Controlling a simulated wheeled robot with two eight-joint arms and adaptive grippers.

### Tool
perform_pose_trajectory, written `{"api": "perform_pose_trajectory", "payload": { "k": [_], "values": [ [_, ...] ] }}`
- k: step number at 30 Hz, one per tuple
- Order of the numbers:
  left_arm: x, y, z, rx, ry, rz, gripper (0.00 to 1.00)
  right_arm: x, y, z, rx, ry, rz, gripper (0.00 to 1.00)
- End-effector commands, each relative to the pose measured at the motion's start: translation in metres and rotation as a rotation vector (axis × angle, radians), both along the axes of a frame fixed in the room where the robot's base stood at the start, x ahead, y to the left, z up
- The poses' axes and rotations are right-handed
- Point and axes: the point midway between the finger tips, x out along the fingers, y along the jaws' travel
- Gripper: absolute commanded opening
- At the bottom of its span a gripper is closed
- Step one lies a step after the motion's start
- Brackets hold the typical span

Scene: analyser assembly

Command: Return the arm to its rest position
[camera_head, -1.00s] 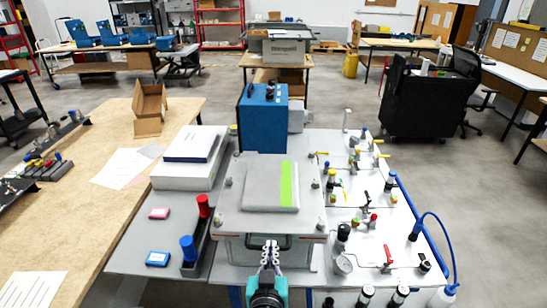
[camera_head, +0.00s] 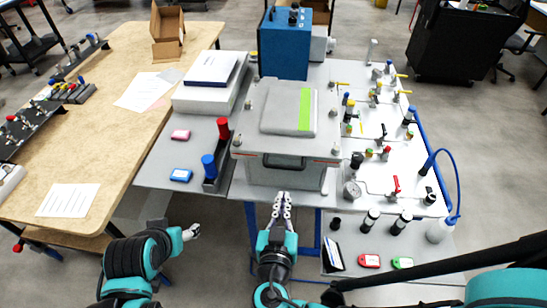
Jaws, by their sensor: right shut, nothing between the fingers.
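My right gripper (camera_head: 284,200) is at the lower middle, in front of the grey box-shaped unit (camera_head: 282,168) with a dark handle on its front. Its two slim fingers are shut and empty, and it is clear of the unit. My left gripper (camera_head: 191,231) is at the lower left, beyond the front edge of the grey table, with nothing visible in it. Its fingers are too small to tell open from shut.
The blue box (camera_head: 284,45) stands behind the unit. A red and a blue cylinder (camera_head: 209,165) stand in a holder at left. The panel (camera_head: 345,150) carries several valves. Red and green tags (camera_head: 369,261) lie on a lower shelf. Grey floor lies around the grippers.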

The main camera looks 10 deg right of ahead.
Motion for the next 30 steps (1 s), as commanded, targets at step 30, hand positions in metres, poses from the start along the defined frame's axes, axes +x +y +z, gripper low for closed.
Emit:
{"api": "perform_pose_trajectory", "payload": {
  "k": [30],
  "values": [
    [0.0, 0.0, 0.0, 0.0, 0.0, 0.0, 0.65, -0.026, -0.09, -0.029, 0.165, 0.76, 0.232, 0.0]
  ]
}}
